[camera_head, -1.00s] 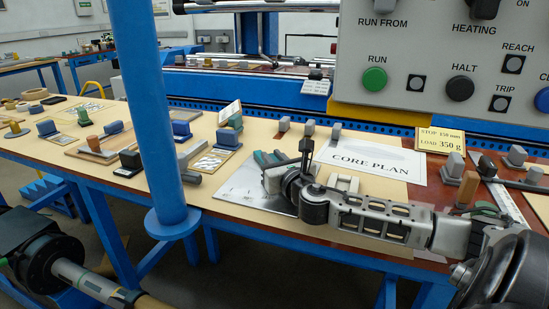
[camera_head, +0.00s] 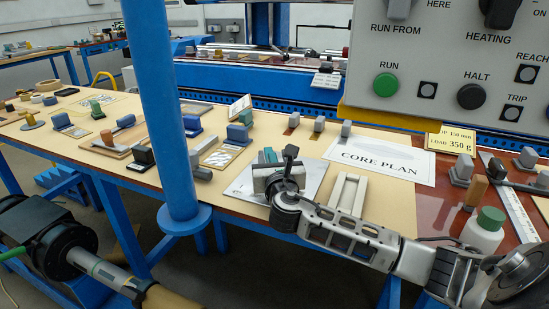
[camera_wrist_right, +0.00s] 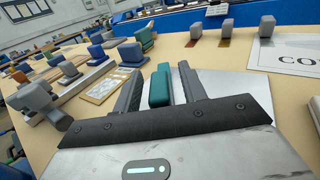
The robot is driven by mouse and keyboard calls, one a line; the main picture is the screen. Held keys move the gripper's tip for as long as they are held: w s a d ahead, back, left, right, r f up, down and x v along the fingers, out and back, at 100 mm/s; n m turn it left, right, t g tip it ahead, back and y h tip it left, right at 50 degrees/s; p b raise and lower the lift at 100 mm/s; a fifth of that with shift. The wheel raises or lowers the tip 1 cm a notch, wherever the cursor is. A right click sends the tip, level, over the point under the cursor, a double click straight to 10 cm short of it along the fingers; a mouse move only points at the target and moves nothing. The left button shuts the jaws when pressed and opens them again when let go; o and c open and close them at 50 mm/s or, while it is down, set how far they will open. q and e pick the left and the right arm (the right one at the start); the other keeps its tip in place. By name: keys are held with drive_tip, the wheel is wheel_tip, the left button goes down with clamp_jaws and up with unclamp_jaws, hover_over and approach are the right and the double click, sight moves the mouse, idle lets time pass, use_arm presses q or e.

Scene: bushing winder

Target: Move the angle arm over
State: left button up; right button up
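A teal block-shaped handle (camera_wrist_right: 160,86) stands upright over a bare metal plate (camera_wrist_right: 238,88). It may belong to the angle arm, but no label shows this and its base is hidden. In the head view the teal handle (camera_head: 267,156) shows just behind my right gripper (camera_head: 268,172), over the metal plate (camera_head: 312,172). In the wrist view my right gripper (camera_wrist_right: 160,85) has its two dark fingers apart, one on each side of the handle, with a gap visible on both sides. My left arm enters at the lower left; its gripper is out of view.
A white frame (camera_head: 346,194) lies right of the plate, with a "CORE PLAN" sheet (camera_head: 378,157) behind it. A green-capped white bottle (camera_head: 484,232) stands near my right forearm. A blue post (camera_head: 165,120) rises left of centre. Several handled blocks crowd the bench's left side.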

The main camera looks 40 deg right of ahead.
drive_tip(key=shift+s+a, duration=0.3)
drive_tip(key=shift+s, duration=0.15)
drive_tip(key=b+v, duration=0.1)
drive_tip(key=v, duration=1.2)
drive_tip(key=shift+s+a, duration=0.15)
drive_tip(key=shift+s, duration=0.15)
drive_tip(key=shift+s+a, duration=0.25)
drive_tip(key=shift+s, duration=0.3)
